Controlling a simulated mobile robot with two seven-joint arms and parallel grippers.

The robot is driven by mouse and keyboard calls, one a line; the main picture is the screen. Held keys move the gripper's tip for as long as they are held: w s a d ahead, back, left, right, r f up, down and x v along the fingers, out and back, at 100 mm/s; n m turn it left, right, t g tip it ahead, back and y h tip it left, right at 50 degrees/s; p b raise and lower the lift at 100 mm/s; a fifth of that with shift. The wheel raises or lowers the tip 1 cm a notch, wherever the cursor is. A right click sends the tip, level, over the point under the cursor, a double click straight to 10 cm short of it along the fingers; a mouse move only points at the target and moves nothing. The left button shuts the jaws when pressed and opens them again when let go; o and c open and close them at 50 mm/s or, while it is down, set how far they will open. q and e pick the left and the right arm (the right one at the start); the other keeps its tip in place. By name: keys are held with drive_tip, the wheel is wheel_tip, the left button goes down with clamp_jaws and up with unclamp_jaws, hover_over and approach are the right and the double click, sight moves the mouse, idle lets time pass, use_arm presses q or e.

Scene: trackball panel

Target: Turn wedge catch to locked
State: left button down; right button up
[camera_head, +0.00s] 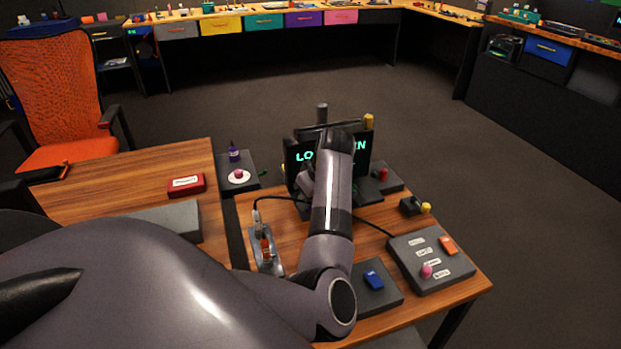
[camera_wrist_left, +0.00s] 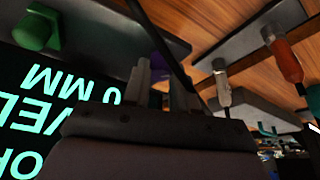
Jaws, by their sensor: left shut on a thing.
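My left arm reaches forward over the desk to the dark display (camera_head: 362,150), and its forearm hides the fingertips in the head view. In the left wrist view my left gripper (camera_wrist_left: 160,85) has its two fingers close together. A small purple piece (camera_wrist_left: 158,68) shows between them, mostly hidden; the gripper is shut on it. I cannot tell for certain that this piece is the wedge catch, and I cannot read its position. The display's partly hidden green lettering also shows upside down in the left wrist view (camera_wrist_left: 45,115). My right gripper is not in view.
A grey box with a pink knob (camera_head: 426,271) and orange switch (camera_head: 447,245) stands right. A blue piece (camera_head: 373,279) sits on a dark block. An orange-handled part (camera_head: 266,250) and a cable plug (camera_head: 257,222) lie left of my forearm. A purple bottle (camera_head: 233,153) stands farther back.

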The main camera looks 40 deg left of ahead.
use_arm(q)
drive_tip(key=shift+s+r+m+t+p, duration=0.15)
drive_tip(key=shift+r+m+t+p, duration=0.15)
drive_tip(key=shift+m+p, duration=0.65)
drive_tip(key=shift+f+m+t+p, duration=0.25)
drive_tip(key=shift+m+p, duration=0.35)
drive_tip(key=shift+m, duration=0.35)
drive_tip(key=m+t+h, duration=0.1)
drive_tip(key=m, duration=0.1)
drive_tip(key=shift+s+a+f+m, duration=0.1)
drive_tip(key=shift+m, duration=0.2)
drive_tip(key=m+t+h, duration=0.1)
drive_tip(key=m, duration=0.3)
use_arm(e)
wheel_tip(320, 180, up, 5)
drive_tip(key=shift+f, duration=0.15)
use_arm(q)
drive_tip(key=shift+m, duration=0.3)
drive_tip(key=c, duration=0.9)
unclamp_jaws()
drive_tip(key=shift+v, duration=3.6)
